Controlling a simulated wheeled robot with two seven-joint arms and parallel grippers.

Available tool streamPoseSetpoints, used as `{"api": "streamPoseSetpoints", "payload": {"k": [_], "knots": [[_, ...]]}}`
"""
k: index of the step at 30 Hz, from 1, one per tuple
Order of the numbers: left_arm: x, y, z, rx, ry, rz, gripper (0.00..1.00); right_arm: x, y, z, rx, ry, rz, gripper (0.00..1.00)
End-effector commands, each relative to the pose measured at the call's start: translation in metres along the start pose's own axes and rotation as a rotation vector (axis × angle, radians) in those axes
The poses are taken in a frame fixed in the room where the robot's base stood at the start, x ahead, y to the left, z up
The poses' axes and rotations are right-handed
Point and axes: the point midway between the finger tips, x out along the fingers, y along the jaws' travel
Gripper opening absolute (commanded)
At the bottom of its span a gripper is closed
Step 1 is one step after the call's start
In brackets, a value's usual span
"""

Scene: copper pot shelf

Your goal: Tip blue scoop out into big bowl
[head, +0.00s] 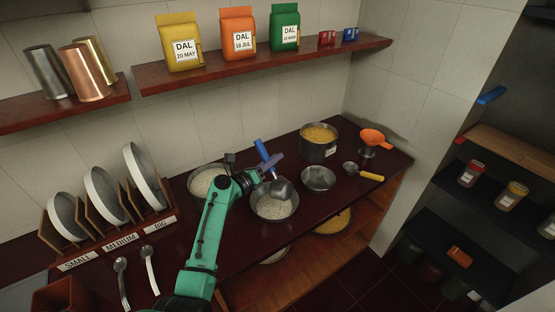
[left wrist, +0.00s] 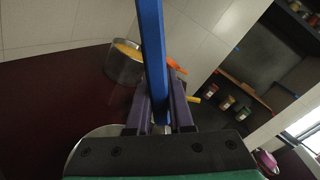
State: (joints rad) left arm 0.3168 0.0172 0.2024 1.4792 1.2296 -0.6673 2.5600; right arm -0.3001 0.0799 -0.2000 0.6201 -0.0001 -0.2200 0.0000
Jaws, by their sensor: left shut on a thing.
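The blue scoop has a blue handle (head: 262,148) and a round steel head (head: 282,189). My left gripper (head: 268,167) is shut on its handle. In the left wrist view the blue handle (left wrist: 152,55) stands between the purple fingers (left wrist: 163,112). The scoop head is low over a steel bowl (head: 257,208) holding white grains, and looks tilted; I cannot tell whether it touches them or what it contains. Another bowl of white grains (head: 207,181) stands to the left, partly behind my arm. Neither bowl is labelled big. My right gripper is out of view.
Right of the scoop are a steel dish (head: 318,179), a pot of yellow dal (head: 319,150), an orange funnel (head: 373,137) and a yellow-handled scoop (head: 369,176). A plate rack (head: 110,232) stands left. A wall shelf (head: 220,75) with dal packets hangs above.

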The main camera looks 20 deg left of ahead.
Motion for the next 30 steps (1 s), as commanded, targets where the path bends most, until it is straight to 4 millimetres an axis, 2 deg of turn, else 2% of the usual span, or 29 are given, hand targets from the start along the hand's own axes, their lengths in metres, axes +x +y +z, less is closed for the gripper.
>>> {"api": "streamPoseSetpoints", "payload": {"k": [15, 30], "knots": [[0.000, 0.030, 0.007, -0.239, -0.002, 0.000, 0.00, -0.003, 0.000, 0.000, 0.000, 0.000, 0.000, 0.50], [0.000, 0.034, 0.008, -0.273, -0.002, -0.001, 0.00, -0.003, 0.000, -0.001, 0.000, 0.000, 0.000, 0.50]]}}
